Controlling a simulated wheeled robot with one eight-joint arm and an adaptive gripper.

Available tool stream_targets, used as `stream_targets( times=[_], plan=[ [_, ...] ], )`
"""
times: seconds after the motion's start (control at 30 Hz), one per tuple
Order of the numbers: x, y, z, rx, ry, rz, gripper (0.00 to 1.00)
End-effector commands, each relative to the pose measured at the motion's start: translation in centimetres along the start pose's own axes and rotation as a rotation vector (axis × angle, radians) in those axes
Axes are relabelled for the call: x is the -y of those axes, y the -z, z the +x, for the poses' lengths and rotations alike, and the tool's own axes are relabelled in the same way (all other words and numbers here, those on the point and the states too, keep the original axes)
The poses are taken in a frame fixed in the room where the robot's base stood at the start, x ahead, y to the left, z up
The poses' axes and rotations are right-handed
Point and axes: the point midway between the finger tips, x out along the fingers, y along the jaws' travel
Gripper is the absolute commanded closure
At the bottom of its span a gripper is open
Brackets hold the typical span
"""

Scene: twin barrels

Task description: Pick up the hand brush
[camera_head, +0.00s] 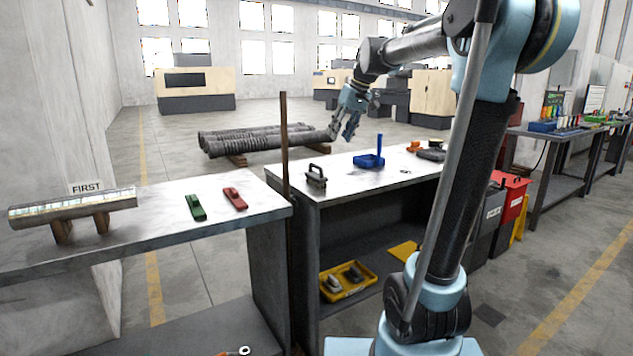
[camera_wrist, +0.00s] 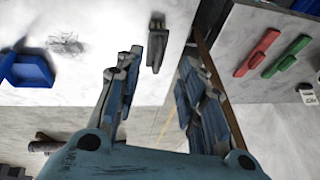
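A dark grey block with a raised handle (camera_head: 316,177), which looks like the hand brush, stands near the left end of the middle workbench (camera_head: 335,196). It also shows in the wrist view (camera_wrist: 157,43), near the bench edge, just beyond the gap between my fingertips. I cannot make out bristles. My gripper (camera_head: 351,126) hangs above and beyond the bench, its fingers pointing down. In the wrist view my gripper (camera_wrist: 161,78) has its two fingers spread apart with nothing between them. It is apart from the dark block.
A blue pan with an upright handle (camera_head: 369,161) lies right of the block. A thin brown post (camera_head: 284,145) rises at the bench's left end. Green (camera_head: 195,207) and red (camera_head: 235,199) tools lie on the left table. A yellow tray (camera_head: 348,292) sits on the shelf below.

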Motion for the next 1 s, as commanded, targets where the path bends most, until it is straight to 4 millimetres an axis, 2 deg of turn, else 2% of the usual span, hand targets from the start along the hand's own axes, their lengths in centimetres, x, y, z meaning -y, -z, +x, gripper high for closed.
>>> stream_targets(
  times=[0.03, 0.1, 0.3, 0.47, 1.0],
  plan=[
    [0.1, 1.6, -0.1, -0.004, 0.010, -0.013, 0.64],
    [0.3, 3.2, -0.2, -0.010, 0.020, -0.029, 0.64],
    [0.7, 5.5, -0.2, -0.018, 0.038, -0.053, 0.64],
    [0.8, 5.7, 1.5, -0.019, 0.039, -0.056, 0.64],
    [1.1, 5.8, 10.6, -0.019, 0.038, -0.056, 0.64]
  ],
)
